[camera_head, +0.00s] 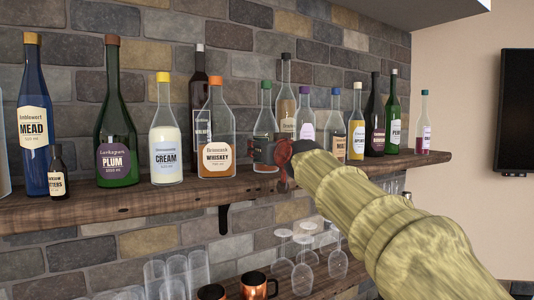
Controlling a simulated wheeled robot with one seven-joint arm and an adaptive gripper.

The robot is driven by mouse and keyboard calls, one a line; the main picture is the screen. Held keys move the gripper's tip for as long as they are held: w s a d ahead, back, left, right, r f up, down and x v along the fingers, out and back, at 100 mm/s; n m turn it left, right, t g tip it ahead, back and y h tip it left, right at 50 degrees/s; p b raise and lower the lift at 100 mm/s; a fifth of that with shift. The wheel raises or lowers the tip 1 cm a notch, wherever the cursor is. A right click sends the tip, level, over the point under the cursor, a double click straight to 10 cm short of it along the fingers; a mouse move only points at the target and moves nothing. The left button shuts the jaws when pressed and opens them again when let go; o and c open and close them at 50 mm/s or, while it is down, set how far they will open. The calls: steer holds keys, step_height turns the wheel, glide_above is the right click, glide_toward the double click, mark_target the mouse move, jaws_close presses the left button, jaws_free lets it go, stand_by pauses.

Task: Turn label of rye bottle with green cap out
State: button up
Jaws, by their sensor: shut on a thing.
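A clear glass bottle with a green cap (265,96) stands upright on the wooden shelf, between the orange-capped whiskey bottle and a purple-capped bottle. My gripper (262,152), dark with red parts, is shut on this bottle at the height of its body. My arm comes in from the lower right.
The whiskey bottle (217,135) stands close on the left and the purple-capped bottle (305,118) close on the right. A taller black-capped bottle (286,96) is behind. Glasses (302,278) and copper mugs (254,286) are below the shelf (110,207).

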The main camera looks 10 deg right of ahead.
steer(key=b, duration=0.2)
steer(key=shift+s+b, duration=0.3)
steer(key=shift+w+d+f+n+y+b, duration=0.15)
steer(key=shift+n+y+b, duration=0.35)
steer(key=shift+b, duration=1.6)
steer(key=shift+y+b, duration=0.3)
steer(key=shift+b, duration=0.45)
steer(key=shift+n+y+b, duration=0.5)
steer(key=shift+y+b, duration=0.1)
steer(key=shift+b, duration=0.3)
steer(key=shift+g+y, duration=0.3)
steer(key=o, duration=1)
steer(key=shift+b, duration=0.3)
steer(key=c, duration=0.3)
